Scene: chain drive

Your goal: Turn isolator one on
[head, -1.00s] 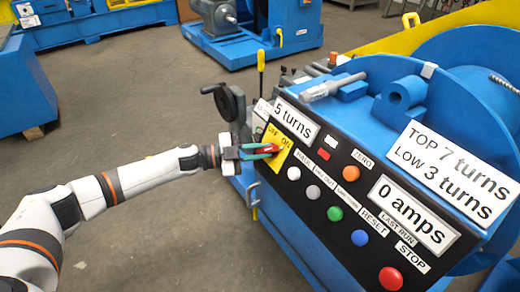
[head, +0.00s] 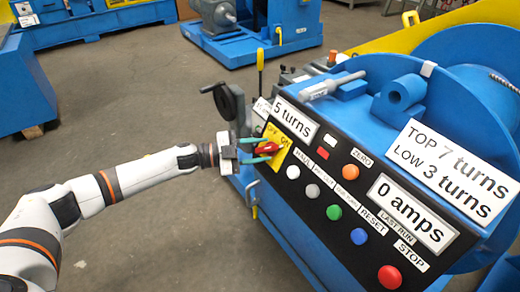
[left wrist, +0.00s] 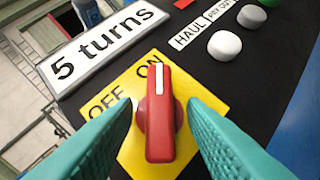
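The isolator is a red rotary knob (head: 265,149) on a yellow plate (head: 272,133) marked OFF and ON, at the left end of the black panel. In the left wrist view the knob (left wrist: 158,120) stands with its white line at the ON mark, and OFF is to its left. My left gripper (head: 267,150) is at the knob. Its teal fingers are open, one on each side of the knob, with a gap on both sides in the left wrist view. My right gripper is not in view.
The sloping panel (head: 310,215) carries several buttons, including a red STOP button (head: 390,277) and a green button (head: 334,213). A "5 turns" display (head: 295,119) sits just above the yellow plate. A black handwheel (head: 229,101) stands behind my gripper. Open floor lies left of the machine.

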